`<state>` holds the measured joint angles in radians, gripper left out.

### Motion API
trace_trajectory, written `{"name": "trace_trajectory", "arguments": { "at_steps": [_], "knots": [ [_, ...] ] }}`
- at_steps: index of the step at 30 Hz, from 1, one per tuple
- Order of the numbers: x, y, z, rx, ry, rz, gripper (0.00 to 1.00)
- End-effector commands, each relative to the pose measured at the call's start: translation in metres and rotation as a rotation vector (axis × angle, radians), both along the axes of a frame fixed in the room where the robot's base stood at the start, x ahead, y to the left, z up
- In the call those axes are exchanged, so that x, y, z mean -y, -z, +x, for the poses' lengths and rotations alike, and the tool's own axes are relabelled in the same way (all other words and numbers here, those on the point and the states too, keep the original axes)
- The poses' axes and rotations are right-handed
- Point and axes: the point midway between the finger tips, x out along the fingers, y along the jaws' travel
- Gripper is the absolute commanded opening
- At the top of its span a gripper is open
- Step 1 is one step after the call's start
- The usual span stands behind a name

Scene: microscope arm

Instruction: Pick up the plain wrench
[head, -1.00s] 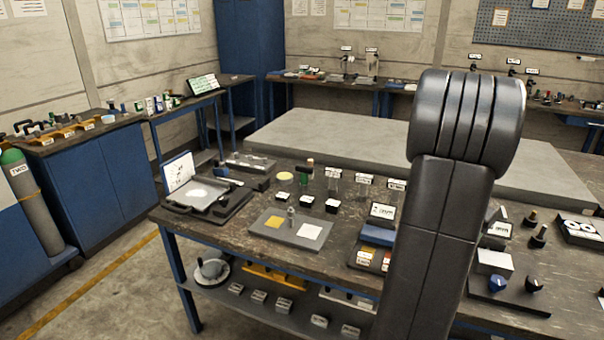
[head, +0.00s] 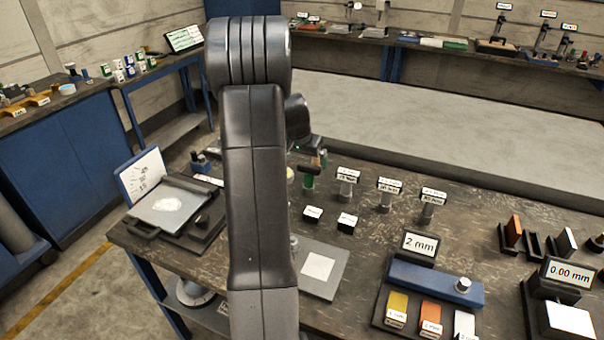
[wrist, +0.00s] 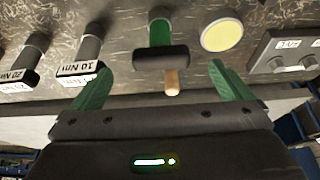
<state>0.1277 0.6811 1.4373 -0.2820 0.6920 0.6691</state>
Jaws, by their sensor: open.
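I take the plain wrench (head: 309,172) to be the unlabelled upright piece with a green shaft, a dark crossbar and a small wooden end. It stands on the bench among labelled grey pieces. In the wrist view the plain wrench (wrist: 162,48) is near top centre, ahead of and between the fingers. My gripper (wrist: 161,83) is open, with green fingers apart to either side of it. Nothing is held, and I see no contact. In the head view my arm hides much of the gripper.
Several grey pieces with labels, one reading 10 Nm (wrist: 83,55), stand in a row beside the wrench. A pale yellow disc (wrist: 222,35) lies on its other side. A grey plate (head: 326,282) and a blue block (head: 433,283) sit nearer. A large grey slab (head: 450,125) lies behind.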

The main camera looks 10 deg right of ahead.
Motion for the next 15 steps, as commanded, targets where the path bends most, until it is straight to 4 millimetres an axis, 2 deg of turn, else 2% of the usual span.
{"name": "trace_trajectory", "arguments": {
  "at_steps": [1,6,15],
  "knots": [
    [0.003,0.009,0.002,-0.004,0.001,0.000,0.98],
    [0.007,0.027,0.009,-0.001,0.000,0.001,0.98],
    [0.010,0.044,0.016,-0.002,-0.001,0.000,0.98]
  ]
}}
